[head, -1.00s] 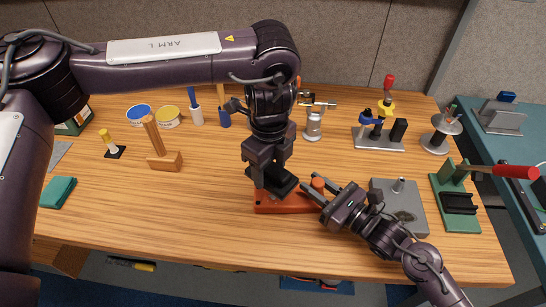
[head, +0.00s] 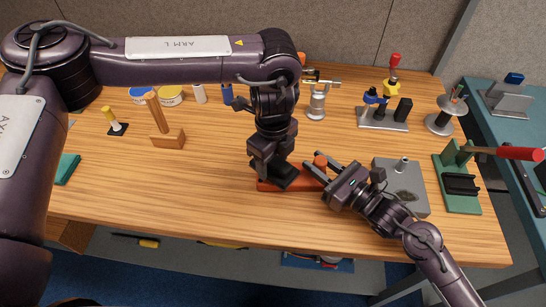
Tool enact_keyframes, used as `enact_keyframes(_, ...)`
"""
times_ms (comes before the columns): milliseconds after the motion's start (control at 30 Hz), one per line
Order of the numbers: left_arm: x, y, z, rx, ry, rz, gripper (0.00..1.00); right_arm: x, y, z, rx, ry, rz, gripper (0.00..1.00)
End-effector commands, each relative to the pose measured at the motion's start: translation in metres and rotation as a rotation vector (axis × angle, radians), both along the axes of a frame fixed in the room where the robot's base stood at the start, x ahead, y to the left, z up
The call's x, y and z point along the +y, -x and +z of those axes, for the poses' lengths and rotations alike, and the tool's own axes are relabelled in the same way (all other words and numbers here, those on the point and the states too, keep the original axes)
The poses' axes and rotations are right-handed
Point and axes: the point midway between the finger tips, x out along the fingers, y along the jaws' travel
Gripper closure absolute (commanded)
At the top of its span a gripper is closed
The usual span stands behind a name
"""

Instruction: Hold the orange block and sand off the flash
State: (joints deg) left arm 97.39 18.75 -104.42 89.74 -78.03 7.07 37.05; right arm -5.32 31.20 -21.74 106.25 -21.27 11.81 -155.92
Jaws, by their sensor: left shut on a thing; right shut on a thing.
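The orange block (head: 264,186) lies flat near the table's front edge, with an orange post (head: 320,163) rising at its right end. My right gripper (head: 318,170) comes in from the lower right and is shut on this post, one finger on each side. My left gripper (head: 276,168) points down over the block and is shut on a dark block (head: 284,181), which appears to rest on the orange block's top. The dark block and my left gripper hide much of that top. Any flash is too small or hidden to tell.
Right of my grippers stand a grey plate with a spout (head: 411,185) and a green fixture with a red-handled lever (head: 460,190). A clamp stand (head: 383,118) is behind. A wooden mallet-like tool (head: 168,140) stands left.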

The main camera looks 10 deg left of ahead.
Motion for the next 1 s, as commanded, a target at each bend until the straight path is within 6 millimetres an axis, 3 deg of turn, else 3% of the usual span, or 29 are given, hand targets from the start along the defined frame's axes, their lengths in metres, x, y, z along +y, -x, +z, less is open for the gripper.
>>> enact_keyframes(167,-0.0001,-0.0002,0.0005,0.0,0.0,0.0,0.73,0.0,0.0,-0.0002,0.001,-0.001,0.0,1.0)
enact_keyframes(1000,-0.0001,0.0,-0.0068,0.001,0.001,0.0,0.73,-0.0001,0.0001,-0.0002,0.001,0.0,0.0,1.0)
